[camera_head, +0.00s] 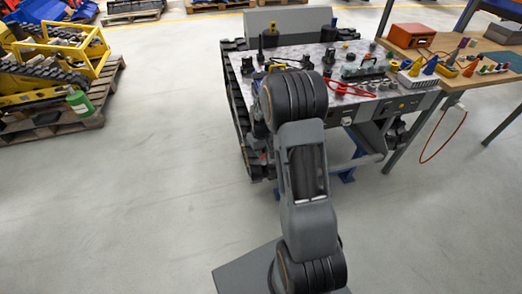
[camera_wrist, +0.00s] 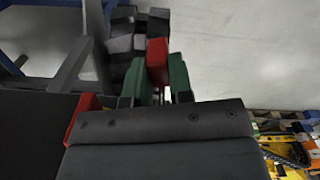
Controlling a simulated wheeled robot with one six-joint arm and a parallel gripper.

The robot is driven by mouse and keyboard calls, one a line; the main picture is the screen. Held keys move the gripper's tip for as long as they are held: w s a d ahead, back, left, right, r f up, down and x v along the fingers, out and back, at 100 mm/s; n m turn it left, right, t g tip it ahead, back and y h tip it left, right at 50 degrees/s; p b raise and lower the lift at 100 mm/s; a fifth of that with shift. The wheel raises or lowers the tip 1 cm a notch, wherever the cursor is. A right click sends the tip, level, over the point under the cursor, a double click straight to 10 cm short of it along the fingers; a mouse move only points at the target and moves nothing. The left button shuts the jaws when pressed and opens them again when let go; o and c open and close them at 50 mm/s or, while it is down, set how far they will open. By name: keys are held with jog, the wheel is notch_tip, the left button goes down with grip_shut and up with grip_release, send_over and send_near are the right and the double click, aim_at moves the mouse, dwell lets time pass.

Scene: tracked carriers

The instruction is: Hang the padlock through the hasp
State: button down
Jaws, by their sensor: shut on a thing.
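My gripper (camera_wrist: 158,84) shows in the wrist view, with a green finger on each side. It is shut on a red block, the body of the padlock (camera_wrist: 157,56). No shackle can be made out. Dark track blocks lie just beyond the padlock, and I cannot tell whether it touches them. I cannot pick out the hasp in either view. In the head view my own arm covers the gripper and the padlock.
The tracked carrier (camera_head: 232,85) bears a metal top cluttered with tools and a red cable (camera_head: 350,90). A wooden bench (camera_head: 455,68) stands at right. A pallet (camera_head: 95,105) with yellow machinery lies at left. Open floor (camera_head: 150,170) lies between.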

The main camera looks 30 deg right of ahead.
jog(key=shift+f+b, duration=0.45)
jog(key=shift+f, duration=0.2)
jog(key=c, duration=0.9)
grip_release()
jog(key=shift+r, duration=0.1)
notch_tip(320, 180, up, 14)
jog(key=shift+f+p, duration=0.2)
jog(key=shift+p, duration=0.85)
